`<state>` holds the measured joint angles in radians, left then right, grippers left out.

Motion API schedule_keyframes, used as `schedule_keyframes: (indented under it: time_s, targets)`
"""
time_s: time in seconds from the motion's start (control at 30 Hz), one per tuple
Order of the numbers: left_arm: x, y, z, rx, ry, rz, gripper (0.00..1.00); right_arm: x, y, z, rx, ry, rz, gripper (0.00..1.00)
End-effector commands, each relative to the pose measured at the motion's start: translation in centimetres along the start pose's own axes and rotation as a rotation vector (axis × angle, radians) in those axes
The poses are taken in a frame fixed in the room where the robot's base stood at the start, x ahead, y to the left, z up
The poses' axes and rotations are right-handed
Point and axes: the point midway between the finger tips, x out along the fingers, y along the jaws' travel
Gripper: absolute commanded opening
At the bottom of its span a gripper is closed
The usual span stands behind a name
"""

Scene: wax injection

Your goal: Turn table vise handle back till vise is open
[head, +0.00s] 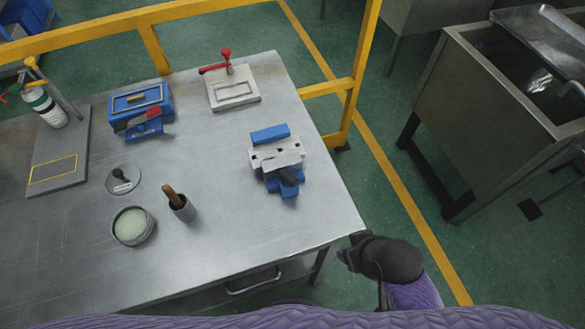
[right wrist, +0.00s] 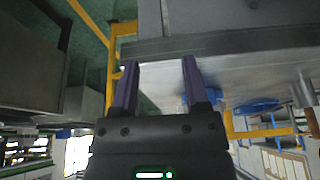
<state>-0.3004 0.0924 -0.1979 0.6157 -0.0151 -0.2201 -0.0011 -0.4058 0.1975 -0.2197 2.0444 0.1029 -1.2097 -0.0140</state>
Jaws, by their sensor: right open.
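The table vise (head: 277,157), with pale grey jaws and a blue body, stands on the metal table near its right edge. I cannot make out its handle or how wide its jaws are. My right gripper (head: 349,247) is beyond the table's front right corner, apart from the vise and empty. In the right wrist view its two fingers (right wrist: 160,78) stand apart with nothing between them. My left gripper is not in view.
The metal table (head: 235,215) also bears a clamp plate with a red handle (head: 234,92), a blue box (head: 141,104), a round green-filled dish (head: 132,226) and a cup with a wooden-handled tool (head: 182,208). A yellow rail (head: 360,60) runs behind; a metal sink (head: 500,110) stands right.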

Motion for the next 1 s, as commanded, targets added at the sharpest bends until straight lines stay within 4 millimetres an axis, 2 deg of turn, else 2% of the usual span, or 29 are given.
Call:
schedule_keyframes:
  time_s: [0.03,0.1,0.2,0.3,0.47,0.7,0.8,1.0]
  targets:
    - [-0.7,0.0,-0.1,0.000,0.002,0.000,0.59,-2.5,-0.6,-3.4,-0.064,0.084,-0.032,0.59]
    - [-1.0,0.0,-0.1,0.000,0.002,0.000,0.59,-4.6,-2.1,-7.7,-0.191,0.206,-0.107,0.59]
    - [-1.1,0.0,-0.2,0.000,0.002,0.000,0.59,-5.6,-3.5,-11.2,-0.327,0.313,-0.191,0.59]
    - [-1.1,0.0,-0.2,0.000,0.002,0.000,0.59,-6.0,-3.9,-13.2,-0.407,0.371,-0.239,0.59]
    - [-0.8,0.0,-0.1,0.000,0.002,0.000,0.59,-5.7,-4.0,-14.6,-0.445,0.404,-0.270,0.59]
    - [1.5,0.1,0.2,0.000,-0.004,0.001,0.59,-0.5,-5.9,-16.1,-0.442,0.404,-0.273,0.59]
    - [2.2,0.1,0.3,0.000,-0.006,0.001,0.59,1.1,-6.6,-16.8,-0.443,0.404,-0.271,0.59]
    - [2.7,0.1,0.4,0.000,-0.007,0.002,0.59,2.6,-7.2,-17.4,-0.443,0.405,-0.270,0.59]
